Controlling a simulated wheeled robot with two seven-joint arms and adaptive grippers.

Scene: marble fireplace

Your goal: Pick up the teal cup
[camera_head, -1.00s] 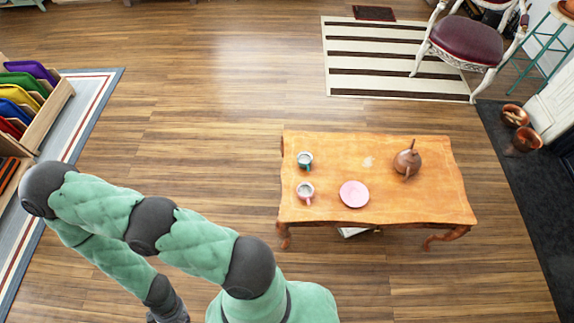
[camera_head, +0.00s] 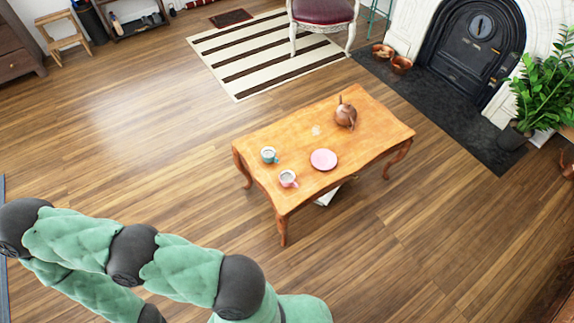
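The teal cup (camera_head: 268,155) stands upright on the left part of the wooden coffee table (camera_head: 365,150), near its left edge. Its handle points right. A pink cup (camera_head: 288,179) stands in front of it, closer to me. My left arm comes in from the lower left, well short of the table. Its gripper is below the picture's edge and does not show. My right arm and gripper are not in view.
A pink plate (camera_head: 323,159) and a brown teapot (camera_head: 345,115) are also on the table. Open wooden floor (camera_head: 150,150) lies between me and the table. A striped rug (camera_head: 250,60), a red-seated chair (camera_head: 322,10), a fireplace (camera_head: 475,45) and a plant (camera_head: 545,90) stand beyond.

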